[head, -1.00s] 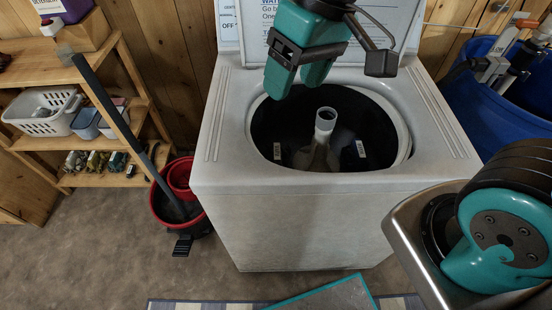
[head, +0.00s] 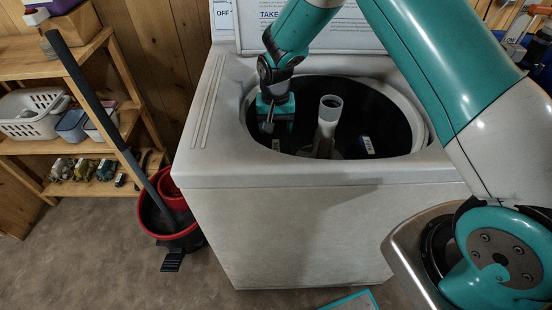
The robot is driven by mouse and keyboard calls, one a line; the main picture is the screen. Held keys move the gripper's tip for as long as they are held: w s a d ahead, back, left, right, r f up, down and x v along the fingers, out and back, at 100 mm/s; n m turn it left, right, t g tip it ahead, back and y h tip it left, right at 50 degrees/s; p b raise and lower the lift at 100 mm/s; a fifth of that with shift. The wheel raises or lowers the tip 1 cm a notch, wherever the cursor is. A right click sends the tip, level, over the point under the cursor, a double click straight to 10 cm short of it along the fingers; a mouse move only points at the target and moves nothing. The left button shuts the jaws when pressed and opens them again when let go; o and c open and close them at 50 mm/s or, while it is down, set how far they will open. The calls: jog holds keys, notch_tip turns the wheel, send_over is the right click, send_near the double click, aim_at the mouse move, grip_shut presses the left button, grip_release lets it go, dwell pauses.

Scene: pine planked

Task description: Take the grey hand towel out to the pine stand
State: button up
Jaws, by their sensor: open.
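The white top-loading washer (head: 300,225) stands with its lid up and its dark drum (head: 375,115) open. A pale agitator post (head: 328,125) rises in the drum's middle. My gripper (head: 270,125) is open and points down inside the left part of the drum opening, left of the post. I cannot make out a grey hand towel; the drum's lower part is hidden by the washer's front rim. A pine shelf stand (head: 80,148) is at the left; I cannot tell whether it is the task's stand.
A red and black mop bucket (head: 172,225) with a leaning dark handle (head: 85,85) stands between the shelves and the washer. The shelves hold a white basket (head: 32,118) and small bins (head: 72,125). A teal-edged grey panel (head: 355,301) lies at the bottom. Floor at left is clear.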

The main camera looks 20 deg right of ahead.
aim_at(276, 148)
notch_tip(276, 148, down, 10)
jog(key=shift+r+p, duration=0.1)
jog(key=shift+p, duration=0.55)
jog(key=c, duration=1.1)
